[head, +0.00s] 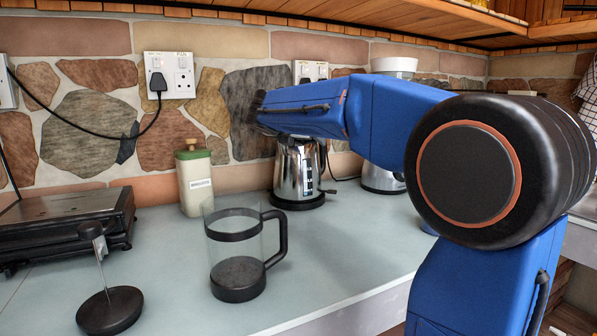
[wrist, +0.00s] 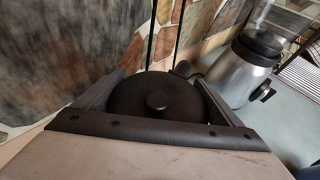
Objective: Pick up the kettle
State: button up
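The kettle (head: 296,170) is shiny metal and stands upright on a black base on the counter, near the stone wall. My blue arm covers its top in the head view. In the wrist view its round black lid with a small knob (wrist: 157,98) lies just beyond the gripper's dark crosspiece. My gripper (wrist: 160,82) is open, with one finger on each side of the lid. I cannot tell whether the fingers touch the kettle. The gripper's fingers are hidden in the head view, and the kettle's body is mostly hidden in the wrist view.
A metal blender (wrist: 247,68) stands right of the kettle. A glass press jug (head: 236,245), its plunger (head: 110,308), a green-lidded canister (head: 195,182) and a black appliance (head: 65,225) stand to the left. Sockets (head: 169,75) and a cord are on the wall.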

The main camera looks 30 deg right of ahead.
jog(key=shift+r, duration=0.1)
jog(key=c, duration=1.2)
jog(key=shift+r, duration=0.15)
jog(key=shift+c, duration=0.2)
